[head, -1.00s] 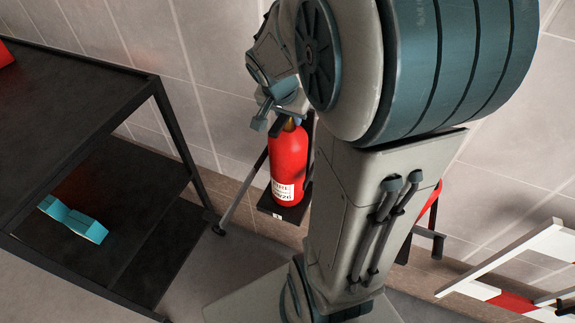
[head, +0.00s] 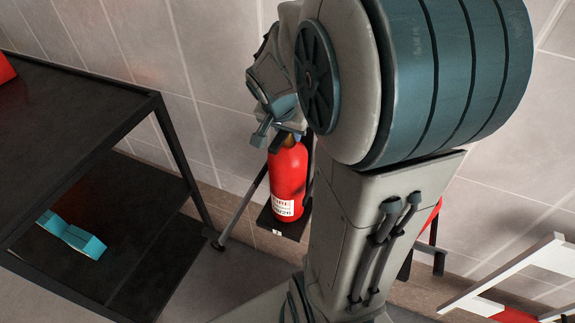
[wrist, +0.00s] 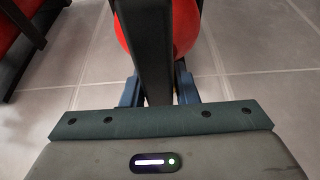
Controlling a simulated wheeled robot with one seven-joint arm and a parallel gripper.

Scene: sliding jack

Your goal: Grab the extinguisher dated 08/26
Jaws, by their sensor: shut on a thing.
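A red fire extinguisher (head: 288,182) stands upright over a black stand plate (head: 283,228) by the wall. Its white label (head: 282,207) appears to end in 26; the full date is too small to read surely. My gripper (head: 283,139) is at the extinguisher's top and shut on it. In the wrist view, my blue fingers (wrist: 158,92) sit on both sides of a dark bar (wrist: 155,50), with the red body (wrist: 186,30) behind it. The dark bar hides the grip itself. I cannot tell whether the extinguisher's base touches the plate.
A black shelf unit (head: 80,105) stands at left, with a teal object (head: 72,236) on its lower shelf and a red item (head: 5,68) on top. Another red object (head: 431,222) is partly hidden behind my arm. A white and red barrier (head: 510,280) is at right.

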